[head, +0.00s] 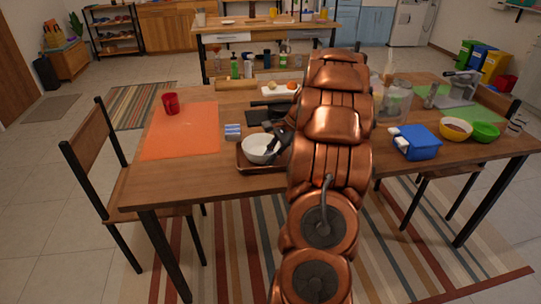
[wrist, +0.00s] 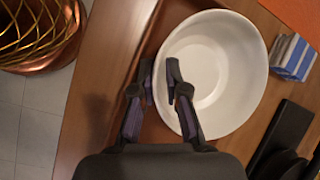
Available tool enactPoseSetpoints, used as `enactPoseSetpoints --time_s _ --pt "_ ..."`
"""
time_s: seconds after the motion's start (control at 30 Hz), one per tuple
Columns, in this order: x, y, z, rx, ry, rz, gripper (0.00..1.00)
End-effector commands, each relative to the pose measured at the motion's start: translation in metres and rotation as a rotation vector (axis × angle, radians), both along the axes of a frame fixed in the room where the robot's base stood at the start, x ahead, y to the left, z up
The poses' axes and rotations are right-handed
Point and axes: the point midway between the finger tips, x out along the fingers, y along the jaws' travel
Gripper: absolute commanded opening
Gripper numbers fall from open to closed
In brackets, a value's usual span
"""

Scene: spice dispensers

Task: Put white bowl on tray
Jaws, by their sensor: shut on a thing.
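The white bowl (head: 257,150) is upright at the brown tray (head: 262,171) near the table's front edge. The bowl also fills the upper middle of the wrist view (wrist: 222,70). My gripper (wrist: 162,80) is shut on the bowl's left rim in the wrist view, one finger inside and one outside. In the head view my gripper (head: 277,146) is at the bowl's right side. The bowl appears within the tray's outline; I cannot tell whether it touches the tray floor. My arm hides the tray's right part.
A blue-and-white block (head: 233,131) stands just behind the bowl. A black board (head: 260,115) lies farther back. An orange mat (head: 180,130) with a red cup (head: 170,103) is at left. A blue box (head: 418,142) and yellow bowl (head: 455,129) are at right.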

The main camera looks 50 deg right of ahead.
Motion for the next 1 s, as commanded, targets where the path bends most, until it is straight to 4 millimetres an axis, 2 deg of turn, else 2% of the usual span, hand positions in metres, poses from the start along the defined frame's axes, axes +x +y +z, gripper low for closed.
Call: enactPoseSetpoints --time_s 0.23,0.27,0.5,0.83,1.0 --pt "0.000 0.000 -0.004 0.000 -0.001 0.000 0.00" --pt "0.000 0.000 -0.004 0.000 -0.001 0.000 0.16" --pt "0.000 0.000 -0.004 0.000 0.000 0.000 0.41" --pt "0.000 0.000 -0.002 0.000 0.000 0.001 0.42" --pt "-0.004 -0.007 0.011 -0.001 -0.004 0.001 0.42"
